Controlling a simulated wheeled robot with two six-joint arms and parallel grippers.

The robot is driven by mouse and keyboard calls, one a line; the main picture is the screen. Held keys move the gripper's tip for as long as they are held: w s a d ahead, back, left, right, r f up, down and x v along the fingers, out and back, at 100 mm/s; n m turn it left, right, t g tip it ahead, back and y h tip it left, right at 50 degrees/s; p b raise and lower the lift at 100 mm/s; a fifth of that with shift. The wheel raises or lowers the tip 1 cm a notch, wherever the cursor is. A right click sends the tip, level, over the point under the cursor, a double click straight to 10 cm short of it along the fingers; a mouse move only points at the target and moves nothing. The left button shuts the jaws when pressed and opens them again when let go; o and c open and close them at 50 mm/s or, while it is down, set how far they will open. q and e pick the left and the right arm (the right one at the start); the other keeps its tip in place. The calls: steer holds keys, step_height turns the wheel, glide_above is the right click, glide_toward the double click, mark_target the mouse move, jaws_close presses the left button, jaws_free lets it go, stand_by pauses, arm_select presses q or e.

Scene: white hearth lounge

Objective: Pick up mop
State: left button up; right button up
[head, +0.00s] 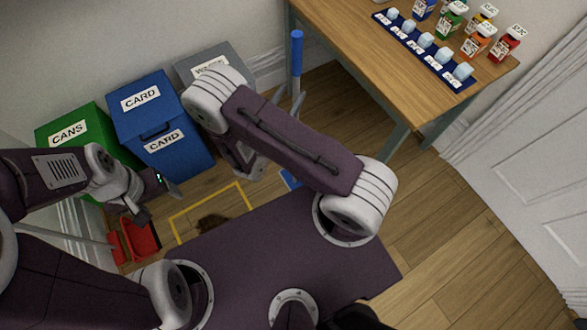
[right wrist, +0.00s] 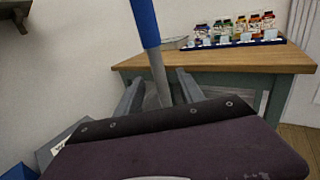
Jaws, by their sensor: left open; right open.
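The mop has a blue grip (head: 297,52) and a grey pole, standing upright near the table's left end. In the right wrist view the blue grip (right wrist: 145,20) rises at the top and the grey pole (right wrist: 158,75) runs down between my fingers. My right gripper (right wrist: 160,92) is open, with one finger on each side of the pole; contact cannot be told. In the head view my right forearm hides much of the lower pole. A blue piece (head: 290,179) on the floor may be the mop's head. My left gripper (head: 160,201) is open and empty, away from the mop.
Green (head: 75,130), blue (head: 150,105) and grey (head: 207,62) bins line the wall. A wooden table (head: 400,70) with small bottles stands to the right. A red dustpan (head: 142,238) and a yellow floor outline (head: 213,196) around a brown patch lie lower left.

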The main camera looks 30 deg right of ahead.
steer(key=x, duration=0.3)
steer(key=shift+f, duration=0.2)
steer(key=x, duration=0.4)
steer(key=shift+w+d, duration=0.3)
steer(key=shift+c, duration=0.4)
jaws_close()
